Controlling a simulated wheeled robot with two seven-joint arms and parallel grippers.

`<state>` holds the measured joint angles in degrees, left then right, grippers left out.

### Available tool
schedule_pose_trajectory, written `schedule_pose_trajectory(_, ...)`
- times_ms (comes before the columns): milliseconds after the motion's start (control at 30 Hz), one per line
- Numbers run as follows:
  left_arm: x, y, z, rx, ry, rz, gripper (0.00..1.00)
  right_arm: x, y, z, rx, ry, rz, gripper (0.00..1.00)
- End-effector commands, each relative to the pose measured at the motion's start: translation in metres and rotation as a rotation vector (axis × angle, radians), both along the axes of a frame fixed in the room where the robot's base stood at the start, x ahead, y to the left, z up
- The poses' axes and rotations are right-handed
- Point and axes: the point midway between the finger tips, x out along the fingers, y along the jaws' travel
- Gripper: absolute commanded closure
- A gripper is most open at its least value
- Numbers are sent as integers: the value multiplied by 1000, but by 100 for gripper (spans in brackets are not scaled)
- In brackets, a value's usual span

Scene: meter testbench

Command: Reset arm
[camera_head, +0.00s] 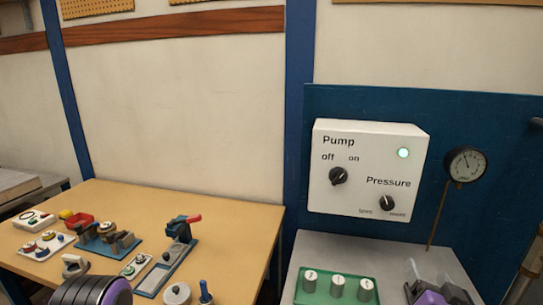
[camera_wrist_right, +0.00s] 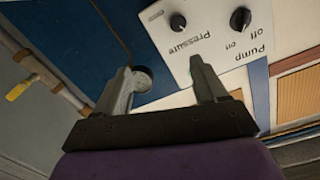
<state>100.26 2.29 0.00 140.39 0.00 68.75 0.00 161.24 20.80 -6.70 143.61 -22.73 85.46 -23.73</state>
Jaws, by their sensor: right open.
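My right gripper (camera_head: 428,270) shows at the bottom right of the head view, in front of the grey bench. In the right wrist view its two fingers (camera_wrist_right: 162,64) are spread apart with nothing between them. The white pump box (camera_head: 365,170) is on the blue panel, with a pump knob (camera_head: 338,176), a pressure knob (camera_head: 387,203) and a lit green lamp (camera_head: 403,153). It appears upside down in the right wrist view (camera_wrist_right: 222,30). A dark, ringed part of my left arm (camera_head: 92,291) shows at the lower left; its gripper is not visible.
A round gauge (camera_head: 465,163) stands on a thin pipe right of the box. A green tray (camera_head: 337,286) with three labelled cylinders lies on the grey bench (camera_head: 385,256), left of my right gripper. The wooden table (camera_head: 238,225) holds several small fixtures; its right part is clear.

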Motion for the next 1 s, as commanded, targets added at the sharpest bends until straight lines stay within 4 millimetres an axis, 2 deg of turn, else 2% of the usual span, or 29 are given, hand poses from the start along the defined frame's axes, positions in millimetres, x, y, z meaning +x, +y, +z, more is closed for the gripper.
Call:
schedule_pose_trajectory(167,0,0,-2,0,-1,0,47,-4,2,-43,95,108,-24,29)
schedule_pose_trajectory(267,0,0,-4,1,-1,0,47,-11,4,-76,135,191,-42,29)
schedule_pose_trajectory(467,0,0,-7,0,0,0,47,-43,11,-160,198,403,-89,29)
schedule_pose_trajectory(567,0,0,-10,0,0,0,47,-75,15,-214,215,549,-121,29)
schedule_pose_trajectory(667,0,0,-14,0,0,0,47,-126,20,-277,217,736,-156,29)
schedule_pose_trajectory(700,0,0,-15,0,0,0,47,-152,22,-301,207,815,-167,29)
schedule_pose_trajectory(800,0,0,-18,0,0,0,47,-211,28,-344,170,985,-170,29)
schedule_pose_trajectory(900,0,0,-19,0,0,0,47,-254,32,-367,145,1095,-158,29)
schedule_pose_trajectory(1000,0,0,-19,0,0,0,47,-276,33,-376,137,1147,-156,29)
